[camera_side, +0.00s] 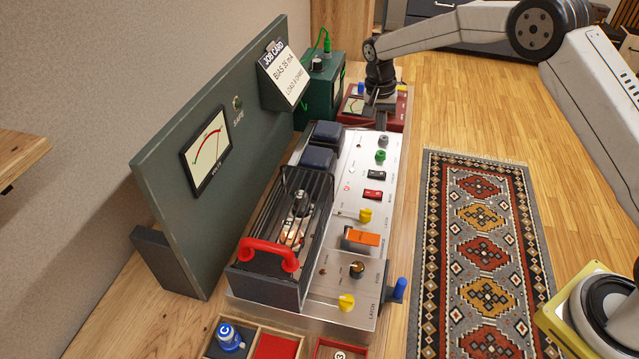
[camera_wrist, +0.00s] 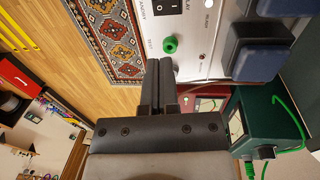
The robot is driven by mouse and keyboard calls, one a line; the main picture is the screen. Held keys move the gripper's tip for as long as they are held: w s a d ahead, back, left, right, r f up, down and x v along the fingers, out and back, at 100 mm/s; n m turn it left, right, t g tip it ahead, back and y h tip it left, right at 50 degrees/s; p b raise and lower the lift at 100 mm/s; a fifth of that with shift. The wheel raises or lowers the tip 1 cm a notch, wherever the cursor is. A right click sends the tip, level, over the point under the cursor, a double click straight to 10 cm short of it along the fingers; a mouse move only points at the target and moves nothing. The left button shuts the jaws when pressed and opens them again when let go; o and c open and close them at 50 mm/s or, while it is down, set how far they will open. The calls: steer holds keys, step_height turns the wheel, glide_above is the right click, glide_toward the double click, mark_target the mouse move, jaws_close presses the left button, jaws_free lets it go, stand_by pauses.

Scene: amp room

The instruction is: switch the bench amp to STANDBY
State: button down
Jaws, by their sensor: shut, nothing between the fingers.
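The bench amp has a silver control panel (camera_side: 345,180). A black rocker switch (camera_side: 376,174) sits in its upper part, above a red rocker (camera_side: 373,194). In the wrist view the black rocker (camera_wrist: 170,4) is cut off by the top edge, with STANDBY lettering on its left and PLAY on its right. I cannot tell which side is pressed. My gripper (camera_side: 382,122) is at the panel's far end, beyond the grey knob (camera_side: 384,140). It is shut and empty. In the wrist view the fingers (camera_wrist: 158,75) point toward the green knob (camera_wrist: 170,45).
A tube cage with a red handle (camera_side: 268,250) stands left. A red meter box (camera_side: 390,109) is under my arm; a green box (camera_side: 322,90) is beside it.

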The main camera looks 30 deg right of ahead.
mark_target(381, 174)
steer(key=f, duration=0.9)
steer(key=s+d+f, duration=0.1)
steer(key=f, duration=0.3)
steer(key=shift+s+d+f, duration=0.1)
steer(key=shift+f, duration=0.15)
steer(key=shift+s+d+f, duration=0.1)
steer(key=shift+s+f, duration=0.05)
steer(key=shift+f, duration=0.25)
